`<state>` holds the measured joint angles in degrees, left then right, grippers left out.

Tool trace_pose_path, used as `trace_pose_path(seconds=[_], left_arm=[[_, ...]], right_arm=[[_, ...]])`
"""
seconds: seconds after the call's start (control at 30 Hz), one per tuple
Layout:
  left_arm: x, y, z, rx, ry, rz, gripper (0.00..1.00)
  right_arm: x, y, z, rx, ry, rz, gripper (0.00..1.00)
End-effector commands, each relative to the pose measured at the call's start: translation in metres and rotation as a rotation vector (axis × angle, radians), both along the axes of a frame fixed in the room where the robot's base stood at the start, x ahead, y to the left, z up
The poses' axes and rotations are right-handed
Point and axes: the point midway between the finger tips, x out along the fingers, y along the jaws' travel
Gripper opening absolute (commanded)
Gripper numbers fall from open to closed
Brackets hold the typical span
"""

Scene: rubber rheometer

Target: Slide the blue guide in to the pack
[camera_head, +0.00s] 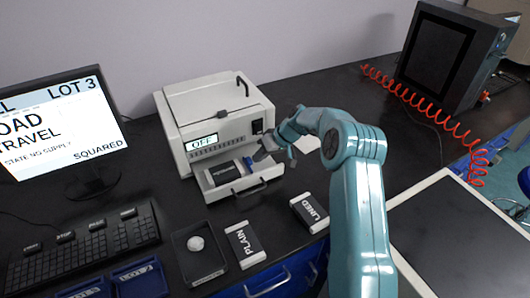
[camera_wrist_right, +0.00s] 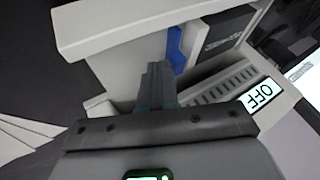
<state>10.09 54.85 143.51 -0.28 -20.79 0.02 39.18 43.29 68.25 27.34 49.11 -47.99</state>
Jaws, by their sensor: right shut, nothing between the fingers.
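The blue guide (camera_head: 248,163) is a small upright piece in the open tray (camera_head: 214,196) of the off-white instrument. It also shows in the right wrist view (camera_wrist_right: 176,48) as a blue strip. The dark pack (camera_head: 222,175) with white lettering lies left of the guide in the same tray; it shows in the right wrist view (camera_wrist_right: 228,30). A gap seems to separate guide and pack. My right gripper (camera_head: 264,155) is shut and empty at the tray, on the guide's right side. Its fingertips (camera_wrist_right: 158,72) are close to the guide; contact is unclear. My left gripper is out of view.
The instrument's display (camera_head: 202,142) reads OFF. A PLAIN pack (camera_head: 244,245), a LINED pack (camera_head: 310,213) and a black dish (camera_head: 205,274) with a pale lump stand in front. A monitor (camera_head: 60,125) and keyboard (camera_head: 85,245) are left. A red coiled hose (camera_head: 430,120) lies right.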

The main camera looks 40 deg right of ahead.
Motion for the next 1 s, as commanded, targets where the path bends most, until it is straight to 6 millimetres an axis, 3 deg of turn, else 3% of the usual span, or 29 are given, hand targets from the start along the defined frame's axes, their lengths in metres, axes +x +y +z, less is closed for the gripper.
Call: trace_pose_path(seconds=[0.27,0.57,1.0], left_arm=[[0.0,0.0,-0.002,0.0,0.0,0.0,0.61],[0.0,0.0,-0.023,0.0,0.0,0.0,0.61],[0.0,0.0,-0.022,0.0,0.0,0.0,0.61]], right_arm=[[0.001,0.001,-0.001,0.0,0.0,0.001,0.0],[0.012,0.037,-0.002,0.0,0.0,0.002,0.0],[0.007,0.033,0.008,-0.002,-0.002,-0.002,0.0]])
